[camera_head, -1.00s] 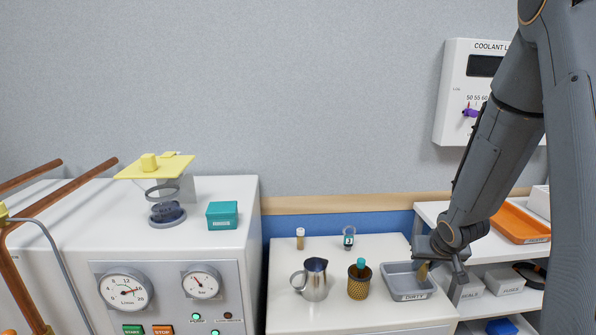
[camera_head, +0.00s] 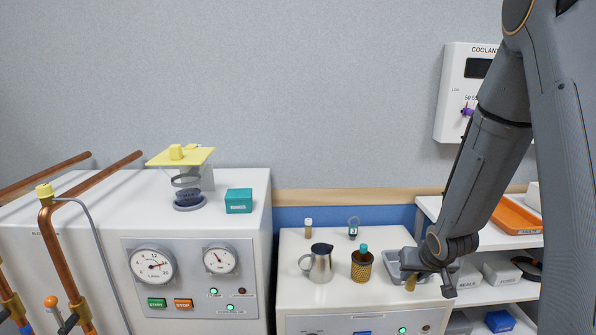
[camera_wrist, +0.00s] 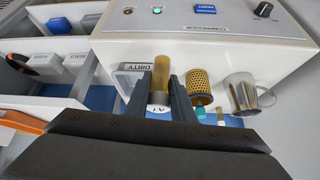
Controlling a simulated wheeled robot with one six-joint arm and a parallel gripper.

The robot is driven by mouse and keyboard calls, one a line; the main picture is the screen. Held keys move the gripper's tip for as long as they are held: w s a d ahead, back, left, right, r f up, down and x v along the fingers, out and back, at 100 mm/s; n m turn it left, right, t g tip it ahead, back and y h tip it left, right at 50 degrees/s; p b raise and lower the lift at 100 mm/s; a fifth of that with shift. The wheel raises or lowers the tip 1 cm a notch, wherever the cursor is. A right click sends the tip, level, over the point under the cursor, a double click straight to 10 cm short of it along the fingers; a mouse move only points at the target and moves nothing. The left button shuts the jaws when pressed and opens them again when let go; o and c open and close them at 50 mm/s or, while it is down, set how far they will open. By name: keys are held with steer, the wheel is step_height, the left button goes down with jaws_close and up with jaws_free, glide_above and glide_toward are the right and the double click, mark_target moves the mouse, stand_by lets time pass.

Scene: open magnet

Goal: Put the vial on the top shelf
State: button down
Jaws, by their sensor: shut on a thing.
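The vial (camera_wrist: 161,72) is a slim amber-tan tube with a white end marked like "A1". My gripper (camera_wrist: 158,98) is shut on it in the wrist view, with a dark finger on each side. In the head view the vial (camera_head: 411,283) hangs below my gripper (camera_head: 428,280), in front of the grey DIRTY tray (camera_head: 392,270). Whether it touches the tray cannot be told. The shelf unit stands at the right; its white top shelf (camera_head: 488,240) carries an orange tray (camera_head: 517,216), partly hidden by my arm.
Lower shelves hold labelled bins (camera_head: 502,272). Copper pipes (camera_head: 65,245) rise at the left.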

steer(key=s+a+f+n, duration=0.1)
steer(key=a+f, duration=0.1)
steer(key=a, duration=0.3)
steer(key=s+a+f, duration=0.2)
steer(key=a, duration=0.4)
steer(key=s+f, duration=0.5)
steer(key=f, duration=0.2)
steer(key=shift+s+a, duration=0.2)
steer(key=shift+a, duration=0.05)
steer(key=shift+s, duration=0.15)
